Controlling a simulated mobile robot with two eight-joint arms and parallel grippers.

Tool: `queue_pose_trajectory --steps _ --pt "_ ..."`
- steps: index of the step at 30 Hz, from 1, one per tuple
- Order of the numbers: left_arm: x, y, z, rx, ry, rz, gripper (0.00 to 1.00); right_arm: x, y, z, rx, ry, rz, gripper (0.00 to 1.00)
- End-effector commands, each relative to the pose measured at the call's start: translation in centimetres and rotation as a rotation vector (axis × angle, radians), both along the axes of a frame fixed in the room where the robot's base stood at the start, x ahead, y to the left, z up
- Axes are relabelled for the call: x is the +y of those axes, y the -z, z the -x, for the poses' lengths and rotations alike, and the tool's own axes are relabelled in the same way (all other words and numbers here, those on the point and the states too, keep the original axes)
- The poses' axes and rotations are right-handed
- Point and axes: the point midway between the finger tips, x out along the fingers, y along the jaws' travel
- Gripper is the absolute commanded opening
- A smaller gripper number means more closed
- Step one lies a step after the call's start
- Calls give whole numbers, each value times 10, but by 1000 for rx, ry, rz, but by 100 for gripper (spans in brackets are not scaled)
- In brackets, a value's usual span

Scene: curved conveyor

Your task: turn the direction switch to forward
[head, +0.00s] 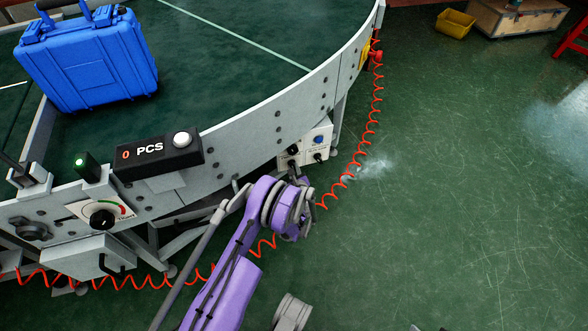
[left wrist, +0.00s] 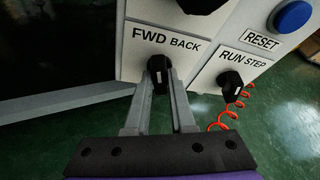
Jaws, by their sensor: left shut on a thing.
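The direction switch (left wrist: 158,66) is a black knob under the label "FWD BACK" on a white panel, seen in the left wrist view. My left gripper (left wrist: 160,78) has its two grey fingers on either side of the knob and is shut on it. The knob has a pale mark on it, but I cannot tell clearly which word it points at. In the head view, my purple left arm reaches to the white control panel (head: 318,134) on the conveyor's side; the wrist largely hides the switch there.
A "RUN STEP" knob (left wrist: 231,83) sits right of the direction switch, with a blue reset button (left wrist: 292,17) above. A coiled red cable (head: 366,125) hangs beside the panel. A blue case (head: 88,62) rests on the conveyor. The green floor at right is largely clear.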

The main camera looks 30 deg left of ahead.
Motion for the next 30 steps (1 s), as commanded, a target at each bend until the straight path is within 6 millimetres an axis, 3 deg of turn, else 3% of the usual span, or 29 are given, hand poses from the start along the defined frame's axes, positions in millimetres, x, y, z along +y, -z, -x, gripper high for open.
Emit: queue_pose_trajectory --steps 12,27,28,30 --pt "0 1 1 -122 1 103 0 0 1 0 0 0 0 52" --pt "0 1 1 -134 0 115 0 0 1 0 0 0 0 52" --pt "0 1 1 -134 0 115 28 0 1 0 0 0 0 52" --pt "0 1 1 -133 0 114 40 0 1 0 0 0 0 52"
